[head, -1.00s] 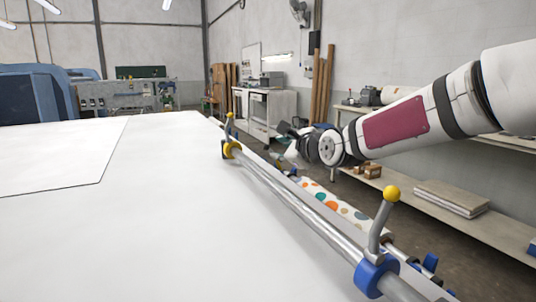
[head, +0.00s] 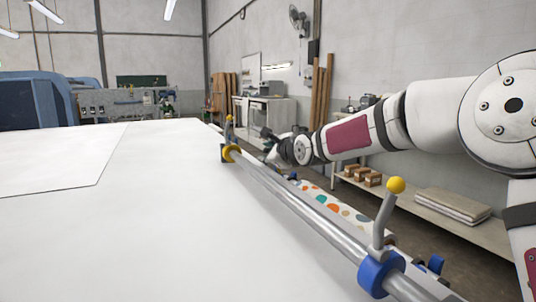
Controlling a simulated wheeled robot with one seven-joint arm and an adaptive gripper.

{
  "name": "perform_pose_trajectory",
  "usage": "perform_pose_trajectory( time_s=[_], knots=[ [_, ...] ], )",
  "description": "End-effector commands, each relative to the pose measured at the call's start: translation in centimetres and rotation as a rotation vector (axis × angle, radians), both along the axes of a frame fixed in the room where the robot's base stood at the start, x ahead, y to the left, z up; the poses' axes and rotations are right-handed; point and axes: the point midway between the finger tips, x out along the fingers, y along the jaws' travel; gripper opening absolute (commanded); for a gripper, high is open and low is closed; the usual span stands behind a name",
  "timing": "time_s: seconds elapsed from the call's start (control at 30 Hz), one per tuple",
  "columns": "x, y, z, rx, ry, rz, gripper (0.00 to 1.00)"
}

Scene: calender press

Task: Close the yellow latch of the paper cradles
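A yellow ring-shaped latch (head: 231,153) sits around the far end of the metal rail (head: 290,200) along the table's right edge.
A large white table (head: 110,230) fills the left and front. A roll of dotted paper (head: 335,208) lies beside the rail, partly hidden by it. A wall shelf (head: 420,200) on the right holds brown boxes (head: 362,175) and a flat stack (head: 452,205).

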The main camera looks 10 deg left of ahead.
Motion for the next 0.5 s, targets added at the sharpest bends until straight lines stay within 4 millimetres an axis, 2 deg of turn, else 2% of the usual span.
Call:
perform_pose_trajectory(
  time_s=[0.03,0.17,0.5],
  knots=[
    [-0.01,0.00,0.01,0.000,0.000,0.000,0.29],
    [-0.02,0.00,0.02,0.000,0.000,0.000,0.00],
    [-0.04,0.00,-0.01,0.009,0.008,0.002,0.00]
  ],
)
